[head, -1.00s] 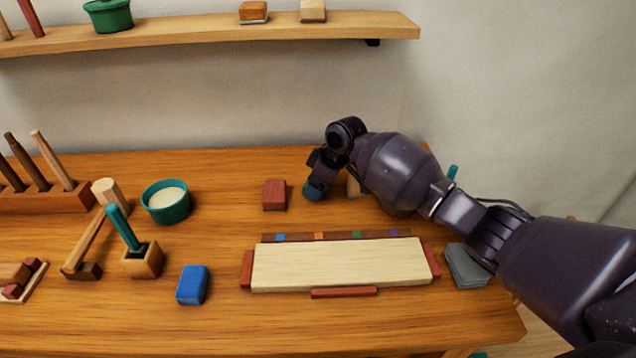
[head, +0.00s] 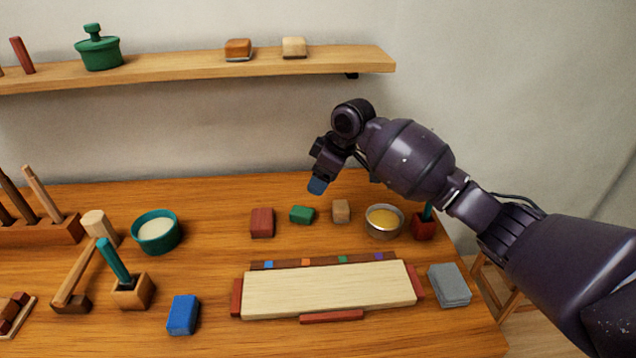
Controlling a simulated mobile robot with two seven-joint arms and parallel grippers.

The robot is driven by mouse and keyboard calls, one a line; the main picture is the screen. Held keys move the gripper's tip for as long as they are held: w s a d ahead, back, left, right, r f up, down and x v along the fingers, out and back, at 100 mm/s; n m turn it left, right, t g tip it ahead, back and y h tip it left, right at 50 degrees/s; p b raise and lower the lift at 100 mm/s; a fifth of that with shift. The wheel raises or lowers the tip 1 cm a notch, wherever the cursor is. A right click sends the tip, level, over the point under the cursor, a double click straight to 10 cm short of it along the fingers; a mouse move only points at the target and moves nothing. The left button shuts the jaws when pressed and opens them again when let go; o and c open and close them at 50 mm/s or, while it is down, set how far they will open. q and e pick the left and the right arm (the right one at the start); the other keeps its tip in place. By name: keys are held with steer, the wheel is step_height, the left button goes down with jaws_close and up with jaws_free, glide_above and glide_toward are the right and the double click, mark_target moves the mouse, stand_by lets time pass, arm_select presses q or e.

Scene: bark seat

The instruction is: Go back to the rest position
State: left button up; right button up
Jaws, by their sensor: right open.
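My right gripper (head: 318,184) is open and points down, with a blue fingertip showing. It hangs above the back of the wooden table (head: 210,260), and nothing shows between its fingers. A green block (head: 301,214) lies on the table below it, apart from it. A red block (head: 262,222) lies left of the green one and a tan block (head: 341,211) right of it. My left gripper is not in view.
A pale board (head: 330,290) with red side pieces lies in front of the blocks. A metal bowl (head: 384,222), red holder (head: 424,227) and grey block (head: 450,285) are at right. A teal bowl (head: 158,232), mallet (head: 85,260) and blue block (head: 183,314) are at left. A shelf (head: 190,67) runs above.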

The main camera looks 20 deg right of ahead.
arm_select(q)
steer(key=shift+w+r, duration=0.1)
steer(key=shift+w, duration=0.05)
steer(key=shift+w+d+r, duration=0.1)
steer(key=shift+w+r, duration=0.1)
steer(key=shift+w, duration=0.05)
